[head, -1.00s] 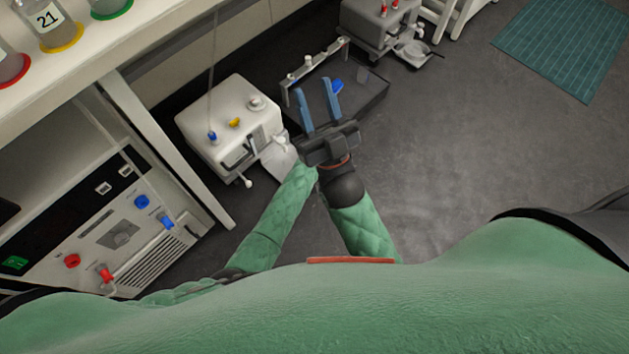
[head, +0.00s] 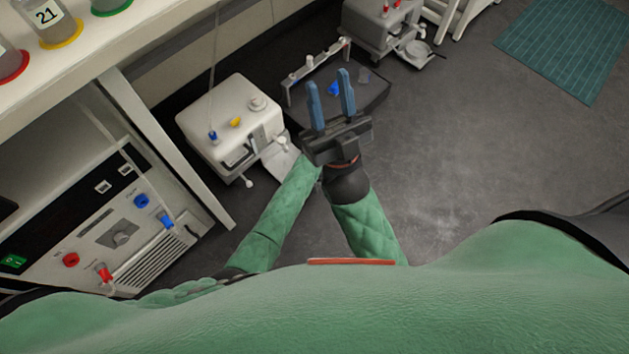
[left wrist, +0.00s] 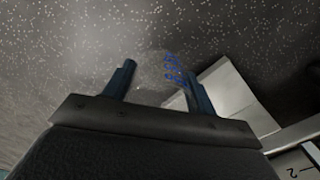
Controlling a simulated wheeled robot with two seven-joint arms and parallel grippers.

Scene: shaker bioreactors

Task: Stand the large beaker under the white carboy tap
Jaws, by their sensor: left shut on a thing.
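The white carboy (head: 215,117), a boxy body with blue and yellow fittings on top, stands at centre left in the head view. A small pale platform (head: 280,157) lies beside its front. In the left wrist view, a clear beaker (left wrist: 160,72) with blue markings is between the blue fingers of my left gripper (left wrist: 157,80), which is shut on it. In the head view my left gripper and the beaker are hidden behind my right gripper. My right gripper (head: 331,97) has its fingers apart with nothing visibly held between them, in front of a dark tray.
The dark tray (head: 372,103) holds a blue item and a faint clear object, with a rack (head: 318,65) along its back edge. A grey carboy (head: 375,30) stands behind. A control panel (head: 120,235) and bottle shelf (head: 90,50) are at left.

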